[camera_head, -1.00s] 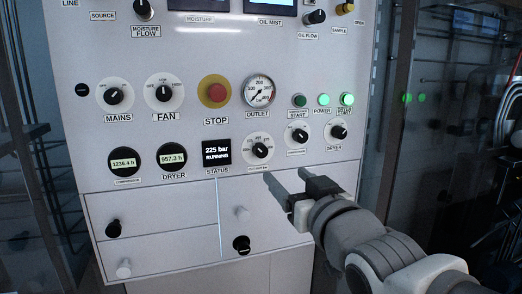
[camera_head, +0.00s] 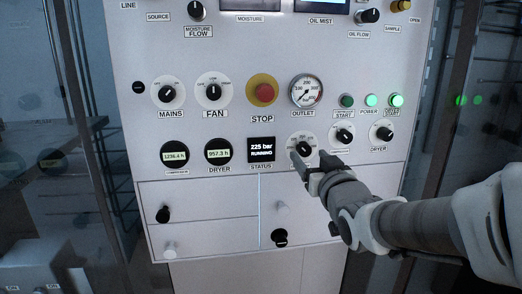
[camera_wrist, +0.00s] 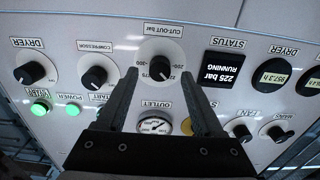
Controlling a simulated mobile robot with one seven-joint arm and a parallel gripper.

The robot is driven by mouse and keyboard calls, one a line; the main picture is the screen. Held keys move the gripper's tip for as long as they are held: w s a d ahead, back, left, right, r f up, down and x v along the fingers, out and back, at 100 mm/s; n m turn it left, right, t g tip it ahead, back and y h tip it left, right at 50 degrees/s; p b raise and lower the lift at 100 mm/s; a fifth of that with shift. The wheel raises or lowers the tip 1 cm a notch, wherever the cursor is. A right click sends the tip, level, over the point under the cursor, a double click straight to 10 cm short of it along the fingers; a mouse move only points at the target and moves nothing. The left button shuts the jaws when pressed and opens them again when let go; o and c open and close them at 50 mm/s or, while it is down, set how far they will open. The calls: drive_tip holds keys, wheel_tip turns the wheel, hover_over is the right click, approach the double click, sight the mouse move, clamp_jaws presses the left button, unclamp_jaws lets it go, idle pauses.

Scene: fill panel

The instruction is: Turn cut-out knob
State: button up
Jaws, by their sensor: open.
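The cut-out knob (camera_head: 303,147) is a black knob on a round white dial, below the outlet gauge and right of the status display. In the wrist view, which is upside down, the cut-out knob (camera_wrist: 160,68) shows whole under its "CUT-OUT bar" label, with numbers around it. My gripper (camera_head: 306,161) is open and empty, its fingers reaching up to the dial's lower edge in the head view. In the wrist view my gripper (camera_wrist: 159,78) has one finger on each side of the knob's line. I cannot tell how far the tips are from the panel.
The compressor knob (camera_head: 343,134) and dryer knob (camera_head: 382,132) sit to the right. The status display (camera_head: 261,149) reads 225 bar, running. The red stop button (camera_head: 263,93) and outlet gauge (camera_head: 306,91) are above. Drawers with small knobs lie below.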

sight(306, 152)
drive_tip(key=shift+w+a, duration=0.15)
drive_tip(key=shift+w, duration=1.35)
clamp_jaws()
